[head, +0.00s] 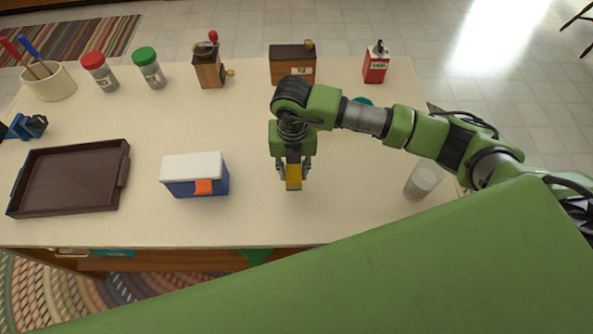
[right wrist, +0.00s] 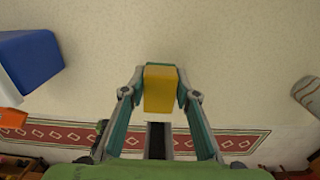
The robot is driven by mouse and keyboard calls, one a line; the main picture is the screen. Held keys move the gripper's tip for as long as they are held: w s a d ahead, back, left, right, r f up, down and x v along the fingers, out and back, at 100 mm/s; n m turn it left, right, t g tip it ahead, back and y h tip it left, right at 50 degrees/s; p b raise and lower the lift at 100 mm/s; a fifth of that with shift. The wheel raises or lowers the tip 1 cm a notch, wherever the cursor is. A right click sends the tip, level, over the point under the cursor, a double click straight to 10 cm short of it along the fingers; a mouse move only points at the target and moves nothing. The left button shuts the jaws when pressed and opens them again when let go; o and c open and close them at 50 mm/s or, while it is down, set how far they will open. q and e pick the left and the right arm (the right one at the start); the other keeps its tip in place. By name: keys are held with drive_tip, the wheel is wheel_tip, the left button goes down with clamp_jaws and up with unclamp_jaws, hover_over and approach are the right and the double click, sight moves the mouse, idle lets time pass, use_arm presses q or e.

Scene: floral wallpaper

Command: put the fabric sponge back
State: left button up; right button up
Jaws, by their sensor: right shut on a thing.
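The fabric sponge (head: 293,177), a small yellow block, is held in my right gripper (head: 293,180) over the front middle of the table. In the right wrist view the sponge (right wrist: 159,90) sits between both fingers of the gripper (right wrist: 160,92), which are shut on its sides. I cannot tell how far it is above the tabletop. A blue box with a white lid and an orange latch (head: 195,175) stands to the left of the gripper; its lid looks shut.
A dark empty tray (head: 70,180) lies at the left. Jars (head: 149,68), a grinder (head: 208,65), a wooden box (head: 292,65) and a red tin (head: 376,63) line the back. The table between box and gripper is clear.

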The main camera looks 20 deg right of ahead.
sight(296, 175)
drive_tip(key=shift+w+d+f, duration=0.35)
drive_tip(key=shift+w+f, duration=0.05)
drive_tip(key=shift+f, duration=0.25)
drive_tip(key=f+p, duration=0.1)
drive_tip(key=f, duration=0.2)
drive_tip(key=shift+w+d+p, duration=0.15)
drive_tip(key=shift+d+p, duration=0.05)
drive_tip(key=shift+p, duration=0.15)
drive_tip(key=shift+f, duration=0.35)
drive_tip(key=shift+f, duration=0.15)
drive_tip(key=o, duration=1)
